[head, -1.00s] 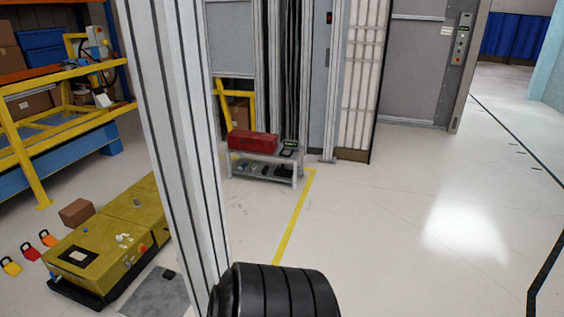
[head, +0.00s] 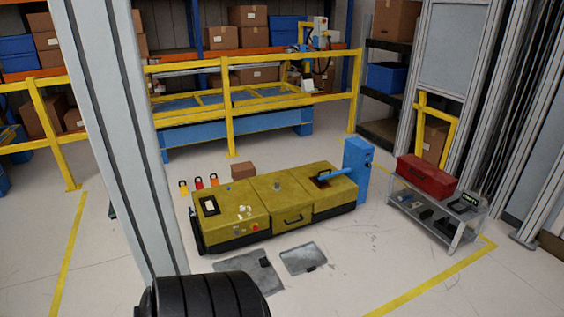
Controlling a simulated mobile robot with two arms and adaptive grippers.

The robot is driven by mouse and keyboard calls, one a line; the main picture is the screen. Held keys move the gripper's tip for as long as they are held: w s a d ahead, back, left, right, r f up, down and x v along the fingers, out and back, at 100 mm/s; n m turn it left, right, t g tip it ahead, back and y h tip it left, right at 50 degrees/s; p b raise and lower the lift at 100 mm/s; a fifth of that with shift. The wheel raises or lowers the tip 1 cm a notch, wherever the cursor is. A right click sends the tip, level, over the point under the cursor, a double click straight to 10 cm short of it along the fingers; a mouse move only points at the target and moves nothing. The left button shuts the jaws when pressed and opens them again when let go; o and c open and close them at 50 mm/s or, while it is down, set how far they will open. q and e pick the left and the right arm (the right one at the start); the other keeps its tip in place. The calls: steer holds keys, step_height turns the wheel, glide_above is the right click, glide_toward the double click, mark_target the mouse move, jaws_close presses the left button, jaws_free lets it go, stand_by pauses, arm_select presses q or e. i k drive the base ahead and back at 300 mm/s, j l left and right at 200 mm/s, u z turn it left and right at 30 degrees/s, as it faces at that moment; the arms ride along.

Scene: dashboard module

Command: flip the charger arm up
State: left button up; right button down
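A blue charger post (head: 358,169) stands on the floor at the right end of a low yellow vehicle (head: 232,214). The blue charger arm (head: 335,175) reaches left from the post, about level and slightly tilted, with its end over a dark opening in the vehicle's top. I cannot tell whether it touches the vehicle. Neither of my grippers shows in the head view.
A grey cart (head: 412,204) with a red toolbox (head: 427,177) stands right of the post. Yellow railing (head: 255,97) runs behind the vehicle. A cardboard box (head: 243,170) and several padlock-shaped tags lie behind it. Open floor and two grey floor plates lie in front.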

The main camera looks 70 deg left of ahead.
mark_target(321, 180)
steer(key=i+j+u, duration=0.25)
steer(key=i+u, duration=0.15)
steer(key=i, duration=0.15)
steer(key=i+j+u, duration=0.1)
steer(key=i+u, duration=0.3)
steer(key=i+l+u, duration=0.15)
steer(key=i+u, duration=0.3)
steer(key=i, duration=0.2)
steer(key=i+l+u, duration=0.4)
steer(key=i, duration=0.15)
steer(key=i+j+u, duration=0.15)
steer(key=i+u, duration=0.8)
steer(key=i+l+u, duration=0.25)
steer(key=i+u, duration=0.2)
steer(key=i+l+u, duration=0.45)
steer(key=k+j, duration=0.1)
